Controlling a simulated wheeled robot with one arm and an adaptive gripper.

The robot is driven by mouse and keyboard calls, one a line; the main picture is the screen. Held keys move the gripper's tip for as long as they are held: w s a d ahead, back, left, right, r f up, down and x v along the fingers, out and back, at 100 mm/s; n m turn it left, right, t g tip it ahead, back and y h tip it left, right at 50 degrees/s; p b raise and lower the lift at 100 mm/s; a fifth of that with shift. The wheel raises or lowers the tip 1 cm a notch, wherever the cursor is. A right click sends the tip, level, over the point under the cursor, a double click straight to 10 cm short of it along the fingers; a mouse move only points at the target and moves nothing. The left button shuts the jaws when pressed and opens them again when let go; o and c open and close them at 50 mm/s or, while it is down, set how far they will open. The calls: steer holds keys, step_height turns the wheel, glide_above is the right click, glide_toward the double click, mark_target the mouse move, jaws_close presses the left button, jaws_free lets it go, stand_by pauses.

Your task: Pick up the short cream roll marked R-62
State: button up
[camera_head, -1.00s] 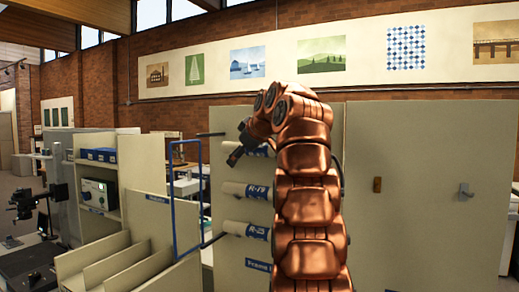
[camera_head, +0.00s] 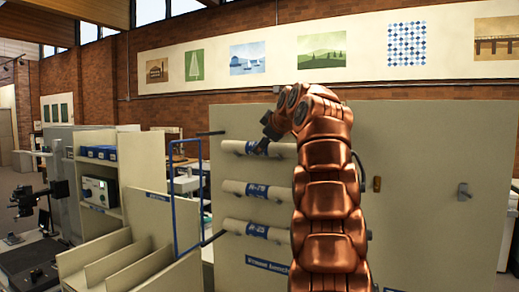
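Three cream rolls with blue labels sit one above another on a pale upright panel (camera_head: 420,180). The top roll (camera_head: 232,146) has a blue label that my gripper and arm partly cover, so I cannot read its mark. The middle roll (camera_head: 232,186) seems to read R-19. The bottom roll (camera_head: 234,226) seems to read R-25. I see no readable R-62. My gripper (camera_head: 262,148) is at the top roll's label, overlapping it in the picture. I cannot tell whether it touches the roll or whether its fingers are open. My copper arm hides the rolls' right parts.
A blue wire frame (camera_head: 173,205) stands just left of the rolls. A dark rod (camera_head: 211,133) sticks out above the top roll. Cream dividers (camera_head: 105,262) and shelving (camera_head: 98,140) stand at left. Two hooks, one brown (camera_head: 377,184) and one grey (camera_head: 465,191), are at right.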

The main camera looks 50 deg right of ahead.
steer(key=shift+f+p+x, duration=0.15)
steer(key=shift+p+x, duration=0.25)
steer(key=shift+x, duration=0.8)
steer(key=shift+f+p+x, duration=0.15)
steer(key=shift+p+x, duration=0.2)
steer(key=shift+x, duration=0.85)
steer(key=shift+s, duration=0.1)
steer(key=shift+c, duration=0.5)
steer(key=c, duration=1.2)
steer(key=shift+f, duration=0.1)
steer(key=shift+c, duration=0.2)
steer(key=shift+r, duration=0.2)
